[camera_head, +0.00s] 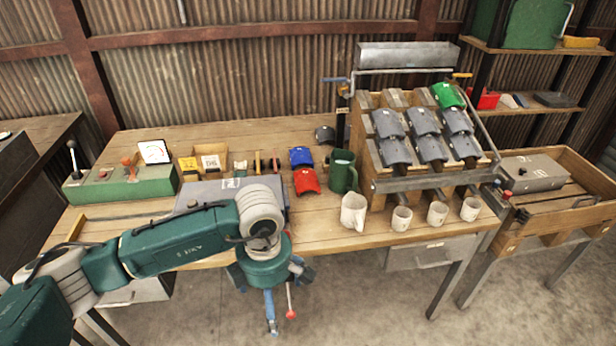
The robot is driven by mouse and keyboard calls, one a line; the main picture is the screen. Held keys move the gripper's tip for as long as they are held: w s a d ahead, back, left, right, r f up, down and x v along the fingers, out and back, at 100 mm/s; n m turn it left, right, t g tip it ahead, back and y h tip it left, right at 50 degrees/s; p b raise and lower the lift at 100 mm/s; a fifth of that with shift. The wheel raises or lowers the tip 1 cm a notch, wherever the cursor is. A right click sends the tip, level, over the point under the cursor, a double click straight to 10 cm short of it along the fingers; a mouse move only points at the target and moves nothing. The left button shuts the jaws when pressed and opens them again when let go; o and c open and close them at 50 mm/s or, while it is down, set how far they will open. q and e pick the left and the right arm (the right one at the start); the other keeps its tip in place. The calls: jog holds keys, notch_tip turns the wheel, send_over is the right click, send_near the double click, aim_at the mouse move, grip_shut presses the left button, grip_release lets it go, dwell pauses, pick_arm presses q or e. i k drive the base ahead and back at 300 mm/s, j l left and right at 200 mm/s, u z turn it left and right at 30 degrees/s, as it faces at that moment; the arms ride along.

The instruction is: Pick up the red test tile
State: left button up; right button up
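The red test tile (306,181), a curved roof-tile shape, lies on the wooden workbench (335,243), just in front of a blue tile (301,157) and left of a green mug (342,171). Nothing touches it from above. My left arm comes in from the left across the bench front. My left gripper (271,312) points down in front of the bench edge, below and left of the red tile and apart from it. Its fingers are small and partly hidden by the wrist, so I cannot tell how far they are open. My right gripper is not in view.
A tilted rack (385,185) with grey tiles and one green tile (448,96) stands on the right. A white jug (353,211) and several cups line the front edge. A green control box (122,186) is at left. A dark grey tile (325,134) lies behind.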

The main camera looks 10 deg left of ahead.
aim_at(305, 180)
jog(key=i, duration=1.8)
